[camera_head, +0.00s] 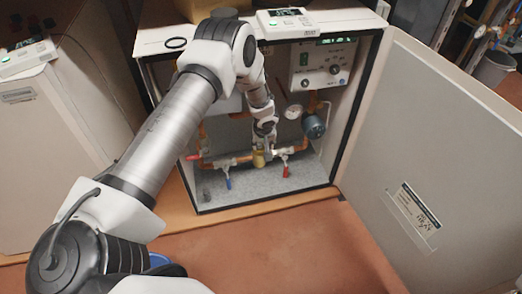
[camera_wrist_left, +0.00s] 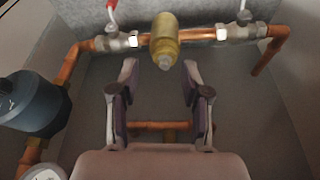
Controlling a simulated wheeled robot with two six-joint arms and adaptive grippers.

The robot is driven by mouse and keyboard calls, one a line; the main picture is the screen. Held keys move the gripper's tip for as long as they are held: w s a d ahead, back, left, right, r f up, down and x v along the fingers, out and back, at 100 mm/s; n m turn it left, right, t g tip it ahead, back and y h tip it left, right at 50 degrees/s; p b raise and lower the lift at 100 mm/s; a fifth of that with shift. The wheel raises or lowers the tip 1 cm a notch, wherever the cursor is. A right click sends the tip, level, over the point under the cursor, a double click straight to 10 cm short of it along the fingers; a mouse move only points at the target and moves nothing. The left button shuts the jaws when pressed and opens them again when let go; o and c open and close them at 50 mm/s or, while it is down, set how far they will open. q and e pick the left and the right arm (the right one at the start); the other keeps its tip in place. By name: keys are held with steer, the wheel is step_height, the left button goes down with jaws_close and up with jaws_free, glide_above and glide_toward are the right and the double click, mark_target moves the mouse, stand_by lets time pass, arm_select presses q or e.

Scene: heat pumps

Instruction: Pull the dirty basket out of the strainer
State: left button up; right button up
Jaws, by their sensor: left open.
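The strainer (camera_wrist_left: 165,35) is a brass body on a copper pipe between two valves; its lower end points toward my fingers. It also shows in the head view (camera_head: 258,158), low in the open cabinet. My left gripper (camera_wrist_left: 160,75) is open, its two fingers spread either side of the strainer's end and just short of it, with nothing between them. In the head view my left gripper (camera_head: 265,138) reaches down into the cabinet close to the strainer. My right gripper is not in view.
A red-handled valve (camera_head: 285,169) and a blue-handled valve (camera_head: 228,182) flank the strainer. A dark blue pump (camera_head: 313,126) and a gauge (camera_head: 293,112) are at the right. The cabinet door (camera_head: 430,130) stands open. A black ring (camera_head: 176,43) lies on the cabinet top.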

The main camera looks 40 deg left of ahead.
mark_target(259, 144)
arm_select(q)
steer(key=shift+n+y, duration=0.5)
steer(key=w+a+f+b, duration=0.1)
steer(key=f, duration=0.1)
steer(key=w+a+f+b, duration=0.1)
steer(key=w+a+f, duration=0.1)
steer(key=w+a+f+b, duration=0.1)
steer(key=f+b, duration=0.1)
steer(key=shift+w+a+f, duration=0.1)
steer(key=shift+w+a, duration=0.05)
steer(key=shift+a, duration=0.25)
steer(key=shift+w+a+f, duration=0.15)
steer(key=shift+w+f, duration=0.1)
steer(key=shift+f, duration=0.15)
steer(key=shift+r, duration=0.1)
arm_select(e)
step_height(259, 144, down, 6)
arm_select(q)
jaws_close()
